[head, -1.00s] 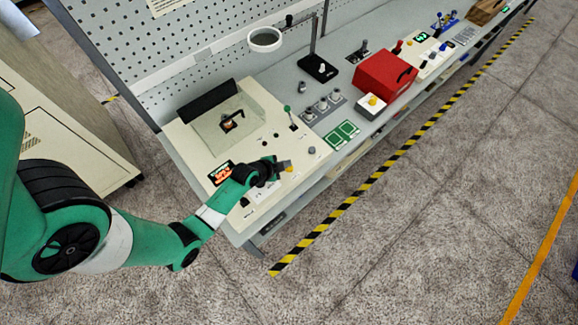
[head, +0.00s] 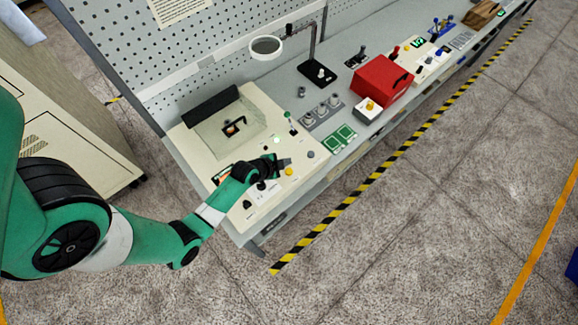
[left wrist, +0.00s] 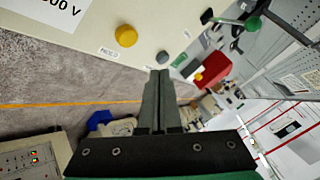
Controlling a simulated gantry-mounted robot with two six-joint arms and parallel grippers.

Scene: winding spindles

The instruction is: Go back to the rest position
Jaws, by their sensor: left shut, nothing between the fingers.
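My left gripper (head: 284,162) is over the cream winding-machine panel (head: 262,201) on the bench, close to a yellow button (head: 289,171). In the left wrist view its two fingers (left wrist: 160,90) are pressed together with nothing between them. The yellow button (left wrist: 126,36) shows up and left of the fingertips there, apart from them. A green-topped lever (head: 288,115) stands at the panel's right side. A clear-covered spindle box (head: 233,128) sits at the panel's back. My left wrist partly hides a display on the panel. My right gripper is not in view.
A ring lamp (head: 266,47) on a stand, a red box (head: 383,78) and a small white box with a yellow button (head: 368,109) stand further along the bench. A perforated board (head: 120,40) rises behind. A cream cabinet (head: 75,125) is at left. The floor in front is clear.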

